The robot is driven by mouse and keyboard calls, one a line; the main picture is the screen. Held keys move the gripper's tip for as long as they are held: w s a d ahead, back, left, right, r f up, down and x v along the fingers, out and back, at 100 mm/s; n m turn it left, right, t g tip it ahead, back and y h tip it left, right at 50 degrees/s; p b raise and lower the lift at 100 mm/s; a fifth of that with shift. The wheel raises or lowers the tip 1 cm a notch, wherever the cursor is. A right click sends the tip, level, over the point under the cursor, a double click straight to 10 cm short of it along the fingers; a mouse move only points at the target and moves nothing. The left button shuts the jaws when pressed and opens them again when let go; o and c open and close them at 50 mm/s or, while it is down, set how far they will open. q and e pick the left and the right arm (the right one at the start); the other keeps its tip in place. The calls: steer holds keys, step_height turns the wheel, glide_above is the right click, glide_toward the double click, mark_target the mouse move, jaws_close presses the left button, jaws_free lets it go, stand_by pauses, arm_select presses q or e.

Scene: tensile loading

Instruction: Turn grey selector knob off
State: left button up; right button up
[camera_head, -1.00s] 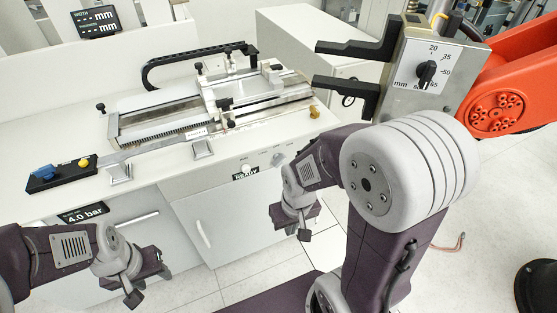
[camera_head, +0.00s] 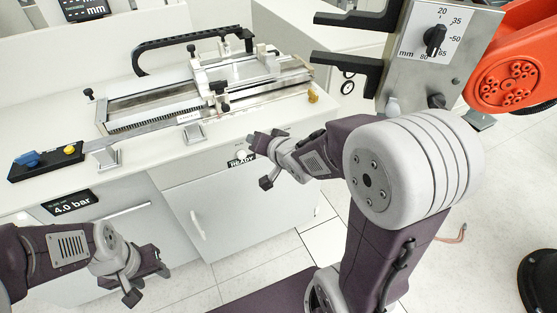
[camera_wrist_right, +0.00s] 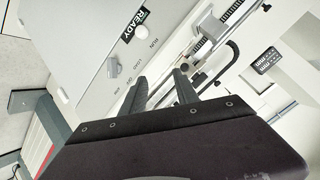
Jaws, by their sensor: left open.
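The grey selector knob (camera_wrist_right: 113,68) is on the cabinet front in the right wrist view, beside the small printed labels RUN, LOAD and OFF. I cannot tell which label it points at. In the head view my right gripper (camera_head: 260,162) is in front of that part of the panel and hides the knob. The right wrist view shows its two fingers (camera_wrist_right: 158,80) apart, with nothing between them; the knob is off to the left of the fingertips. My left gripper (camera_head: 149,284) is open and empty, low at the left, in front of the cabinet.
The worktop carries a clamping fixture (camera_head: 205,95) and a black pad (camera_head: 45,163). A metal box with a black dial (camera_head: 435,40) and an orange arm (camera_head: 515,75) are at the upper right.

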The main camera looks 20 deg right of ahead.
steer(key=w+d+f+m+t+b, duration=0.15)
steer(key=d+f+b, duration=0.35)
steer(key=b, duration=0.5)
steer(key=d+f+t+b, duration=0.2)
steer(key=f+t+b, duration=0.1)
steer(key=f+b, duration=0.55)
steer(key=d+f+m+t+b, duration=0.15)
steer(key=d+f+b, duration=0.25)
steer(key=b, duration=0.8)
steer(key=w+n+b, duration=0.1)
steer(key=w+b, duration=0.1)
steer(key=w, duration=0.7)
steer(key=shift+w+a+r+h, duration=0.2)
steer(key=shift+a+h, duration=0.1)
steer(key=shift+a, duration=0.1)
arm_select(q)
step_height(320, 180, down, 36)
steer(key=shift+r, duration=0.2)
arm_select(e)
jaws_close()
